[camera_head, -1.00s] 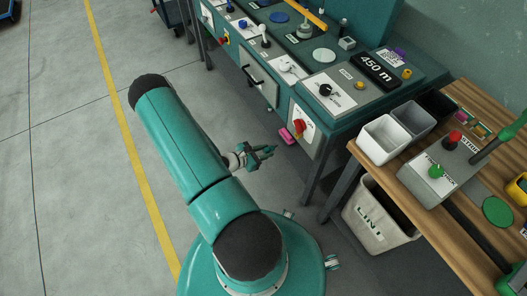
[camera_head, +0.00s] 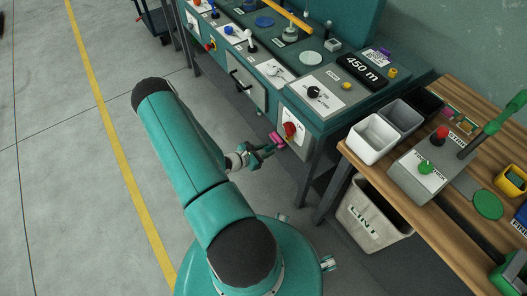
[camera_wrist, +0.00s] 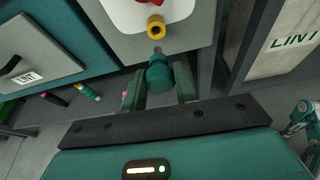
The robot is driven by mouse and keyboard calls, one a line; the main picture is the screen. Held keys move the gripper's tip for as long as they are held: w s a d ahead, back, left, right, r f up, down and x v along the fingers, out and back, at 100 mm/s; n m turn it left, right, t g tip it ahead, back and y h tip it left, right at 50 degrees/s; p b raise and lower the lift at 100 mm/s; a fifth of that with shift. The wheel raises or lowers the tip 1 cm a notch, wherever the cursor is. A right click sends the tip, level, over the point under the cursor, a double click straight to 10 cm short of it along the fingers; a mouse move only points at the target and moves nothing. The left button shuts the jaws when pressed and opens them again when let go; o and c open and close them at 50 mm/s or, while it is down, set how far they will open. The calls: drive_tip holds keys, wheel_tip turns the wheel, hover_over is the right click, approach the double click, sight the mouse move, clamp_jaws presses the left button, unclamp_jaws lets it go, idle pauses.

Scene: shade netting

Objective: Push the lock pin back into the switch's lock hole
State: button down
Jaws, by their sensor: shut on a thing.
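The switch's lock hole is a brass ring (camera_wrist: 156,26) at the lower edge of the white plate in the wrist view. The lock pin (camera_wrist: 158,72) has a round teal head and a short metal tip. It is between the fingers of my gripper (camera_wrist: 159,84), which is shut on it. The metal tip points at the ring and looks just short of it, with a small gap. In the head view my gripper (camera_head: 267,150) is close to the panel with the red switch (camera_head: 290,130). The pin is too small to make out there.
A pink object (camera_head: 277,138) shows by the panel, close beside my gripper. The console (camera_head: 318,92) stands behind. A wooden table (camera_head: 428,225) with a white bin (camera_head: 373,138) is at right, the LINT bin (camera_head: 372,215) below it. Open floor (camera_head: 60,200) lies left.

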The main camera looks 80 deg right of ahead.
sight(278, 144)
drive_tip(key=shift+s+d, duration=1.1)
drive_tip(key=shift+d, duration=0.1)
drive_tip(key=shift+s+d, duration=0.8)
drive_tip(key=shift+d, duration=0.1)
idle(0.8)
drive_tip(key=shift+s+d, duration=0.25)
drive_tip(key=shift+s+d+r, duration=0.1)
drive_tip(key=shift+d, duration=0.05)
drive_tip(key=c, duration=1)
unclamp_jaws()
drive_tip(key=v, duration=1.4)
